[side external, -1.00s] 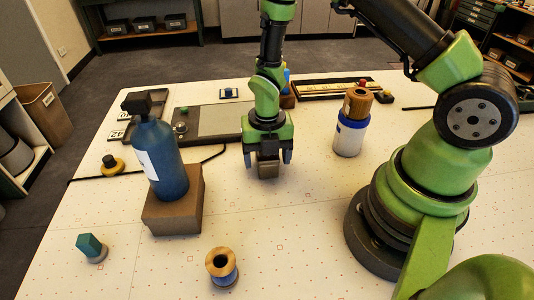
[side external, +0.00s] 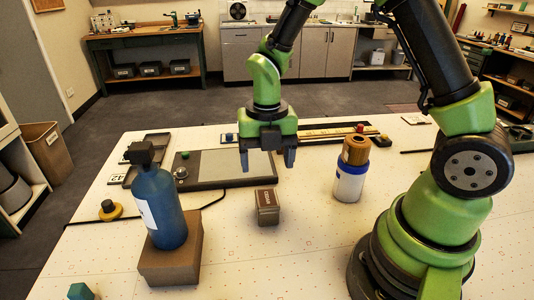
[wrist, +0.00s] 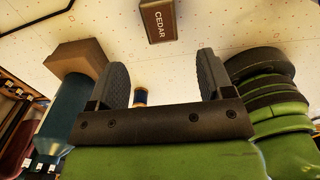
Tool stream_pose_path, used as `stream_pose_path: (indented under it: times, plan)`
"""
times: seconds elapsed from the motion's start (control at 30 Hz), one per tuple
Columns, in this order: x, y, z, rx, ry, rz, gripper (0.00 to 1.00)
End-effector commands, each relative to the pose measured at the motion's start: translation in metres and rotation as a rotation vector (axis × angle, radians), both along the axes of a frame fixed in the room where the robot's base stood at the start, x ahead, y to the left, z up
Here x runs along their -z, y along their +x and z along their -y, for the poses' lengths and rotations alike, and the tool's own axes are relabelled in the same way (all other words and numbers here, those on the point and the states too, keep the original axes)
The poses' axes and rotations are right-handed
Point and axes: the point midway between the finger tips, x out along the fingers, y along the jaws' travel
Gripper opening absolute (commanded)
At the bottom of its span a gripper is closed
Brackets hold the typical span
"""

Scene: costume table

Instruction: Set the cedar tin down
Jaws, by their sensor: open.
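The cedar tin (side external: 267,208) is a small brown box with a pale label on its side. It rests on the white table, with nothing holding it. In the wrist view the tin (wrist: 160,22) shows at the top centre, and its label reads CEDAR. My gripper (side external: 267,162) is open and empty, with its fingers pointing down. It is higher than the tin and apart from it. In the wrist view both dark fingers of my gripper (wrist: 162,75) are spread wide, with nothing between the pads touching them.
A blue bottle (side external: 160,205) stands on a brown block (side external: 172,262) at left. A brown wooden piece (side external: 356,150) sits on a white and blue jar (side external: 350,183) at right. A grey tray (side external: 215,168) lies behind. The table around the tin is clear.

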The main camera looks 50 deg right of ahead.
Motion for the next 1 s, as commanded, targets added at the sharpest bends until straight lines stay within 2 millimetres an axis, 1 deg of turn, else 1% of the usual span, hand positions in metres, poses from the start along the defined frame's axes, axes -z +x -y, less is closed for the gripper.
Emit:
stream_pose_path:
  times: [0.07, 0.17, 0.27, 0.37, 0.4, 0.47, 0.5, 0.57, 0.6, 0.67, 0.7, 0.8, 0.9, 1.0]
  plan:
    - [-0.007, 0.000, 0.000, 0.008, 0.001, 0.005, 0.74]
    - [-0.020, -0.002, -0.001, 0.096, 0.006, 0.026, 0.74]
    - [-0.046, -0.007, -0.002, 0.322, 0.030, 0.079, 0.74]
    - [-0.079, -0.019, -0.005, 0.666, 0.090, 0.147, 0.74]
    - [-0.092, -0.026, -0.006, 0.819, 0.124, 0.171, 0.74]
    - [-0.110, -0.037, -0.008, 1.048, 0.188, 0.199, 0.74]
    - [-0.121, -0.045, -0.009, 1.198, 0.234, 0.211, 0.74]
    - [-0.136, -0.058, -0.011, 1.420, 0.314, 0.222, 0.74]
    - [-0.145, -0.067, -0.012, 1.568, 0.371, 0.219, 0.74]
    - [-0.156, -0.081, -0.014, 1.777, 0.465, 0.207, 0.74]
    - [-0.162, -0.090, -0.016, 1.911, 0.528, 0.188, 0.74]
    - [-0.172, -0.110, -0.019, 2.195, 0.675, 0.123, 0.74]
    - [-0.178, -0.124, -0.022, 2.399, 0.792, 0.044, 0.74]
    - [-0.180, -0.133, -0.023, 2.522, 0.862, -0.017, 0.74]
